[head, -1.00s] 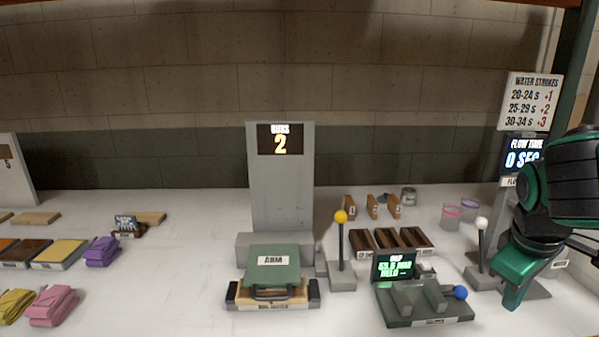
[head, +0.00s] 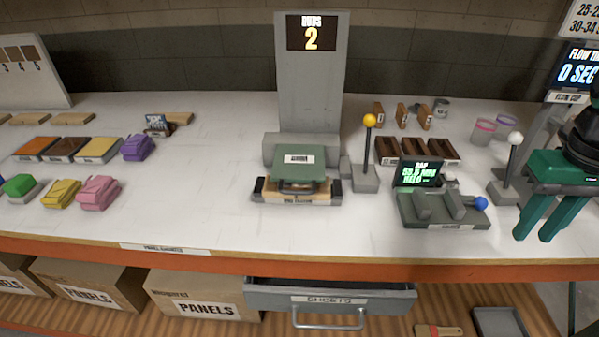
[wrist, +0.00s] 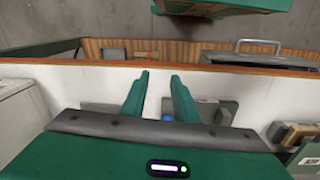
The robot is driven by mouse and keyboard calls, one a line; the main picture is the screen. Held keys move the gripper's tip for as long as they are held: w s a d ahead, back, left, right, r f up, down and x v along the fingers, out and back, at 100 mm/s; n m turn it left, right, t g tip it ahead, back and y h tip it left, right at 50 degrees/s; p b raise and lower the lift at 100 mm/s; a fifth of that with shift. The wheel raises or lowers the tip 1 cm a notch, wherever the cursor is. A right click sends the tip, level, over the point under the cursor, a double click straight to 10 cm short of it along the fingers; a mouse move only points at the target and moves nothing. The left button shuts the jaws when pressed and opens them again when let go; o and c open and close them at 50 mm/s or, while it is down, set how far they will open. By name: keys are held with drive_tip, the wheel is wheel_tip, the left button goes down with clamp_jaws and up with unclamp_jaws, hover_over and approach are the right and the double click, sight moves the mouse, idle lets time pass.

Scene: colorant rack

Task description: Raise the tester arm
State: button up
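The rub tester (head: 311,85) is a grey upright tower whose display reads 2. Its tester arm (head: 299,157) is a green block with a white label, lying flat and low over a wooden panel on the tester's base. A dark handle (head: 298,190) sits at the arm's front edge. My gripper (head: 534,237) is at the far right of the head view, well apart from the tester, with two green fingers pointing down. Its fingers are apart and empty; the wrist view shows the gap between them (wrist: 160,80).
A yellow-knobbed lever (head: 368,145) stands just right of the tester. A small stand with a green-lit screen and blue knob (head: 480,203) and a white-knobbed lever (head: 512,160) lie between tester and gripper. Below the bench edge, a sheets drawer (head: 330,299) protrudes.

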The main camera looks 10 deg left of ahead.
drive_tip(key=w+a+r+n, duration=0.4)
drive_tip(key=w+a+n, duration=0.4)
drive_tip(key=a, duration=0.4)
drive_tip(key=n+t+y, duration=0.1)
drive_tip(key=n+t, duration=0.1)
drive_tip(key=n, duration=1)
approach(298, 191)
drive_tip(key=f, duration=0.2)
drive_tip(key=w+f, duration=0.1)
drive_tip(key=f, duration=0.4)
drive_tip(key=shift+w+a+f, duration=0.15)
drive_tip(key=shift+w, duration=0.2)
clamp_jaws()
drive_tip(key=shift+w+m, duration=0.1)
drive_tip(key=shift+m, duration=0.2)
